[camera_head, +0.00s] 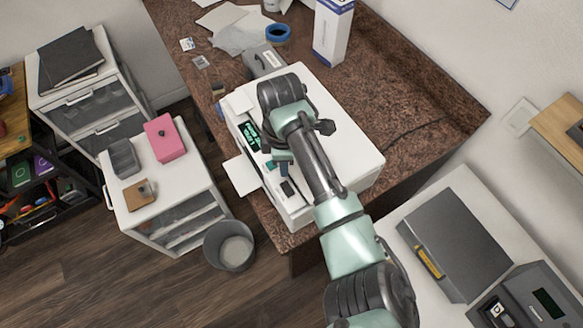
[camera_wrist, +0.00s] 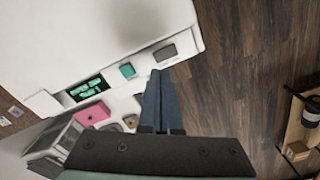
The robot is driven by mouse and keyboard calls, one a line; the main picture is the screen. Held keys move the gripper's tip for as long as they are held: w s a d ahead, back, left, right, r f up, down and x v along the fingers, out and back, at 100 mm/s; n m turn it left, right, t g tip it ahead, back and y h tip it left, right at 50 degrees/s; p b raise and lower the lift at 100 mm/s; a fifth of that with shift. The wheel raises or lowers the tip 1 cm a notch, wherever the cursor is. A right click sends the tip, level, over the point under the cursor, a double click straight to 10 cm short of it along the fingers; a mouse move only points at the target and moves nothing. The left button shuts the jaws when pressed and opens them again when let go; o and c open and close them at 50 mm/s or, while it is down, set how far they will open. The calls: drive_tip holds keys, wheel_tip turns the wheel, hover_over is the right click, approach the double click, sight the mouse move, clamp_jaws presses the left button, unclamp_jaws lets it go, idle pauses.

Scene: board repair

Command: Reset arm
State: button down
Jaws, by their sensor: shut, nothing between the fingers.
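My gripper (camera_head: 284,170) is over the front panel of a white machine (camera_head: 345,140) on the brown stone counter. In the wrist view its two dark blue fingers (camera_wrist: 157,78) point forward, tips together and empty. The machine's green-lit display (camera_head: 250,137) also shows in the wrist view (camera_wrist: 88,89). Beside it are a teal button (camera_wrist: 127,70) and a grey button (camera_wrist: 165,52). The fingertips look close to the panel's edge; I cannot tell whether they touch it. My arm hides part of the machine's top.
A white drawer cabinet (camera_head: 180,205) holds a pink box (camera_head: 165,138) and a grey holder (camera_head: 123,157). A grey bin (camera_head: 229,246) stands on the floor. A tall white box (camera_head: 333,30) stands on the counter. A grey case (camera_head: 455,245) lies at right.

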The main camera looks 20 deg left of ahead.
drive_tip(key=w+a+r+m+t+y+b, duration=0.25)
drive_tip(key=w+a+r+t, duration=0.2)
drive_tip(key=r, duration=0.25)
drive_tip(key=w+a+r+m+t+y+b, duration=0.1)
drive_tip(key=w+a+r+m+t+y, duration=0.15)
drive_tip(key=w+a+r, duration=0.4)
wheel_tip(320, 180, up, 14)
drive_tip(key=d+m+t+y+b, duration=0.2)
drive_tip(key=d+m+t+y, duration=0.1)
drive_tip(key=t, duration=0.2)
drive_tip(key=s+d+r+m+t+b, duration=0.1)
drive_tip(key=s+d+r+m+t, duration=0.15)
drive_tip(key=d+r+t, duration=0.4)
drive_tip(key=s+d+r+m+t+b, duration=0.1)
drive_tip(key=d+r+m+t+b, duration=0.15)
drive_tip(key=r, duration=0.75)
drive_tip(key=s+d+r+m+t+h+b, duration=0.1)
drive_tip(key=s+d+r+m+t+h, duration=0.5)
drive_tip(key=s+d, duration=0.7)
wheel_tip(320, 180, up, 3)
drive_tip(key=m+h, duration=0.2)
drive_tip(key=m, duration=0.1)
drive_tip(key=shift+d+r, duration=0.15)
drive_tip(key=shift+w, duration=0.1)
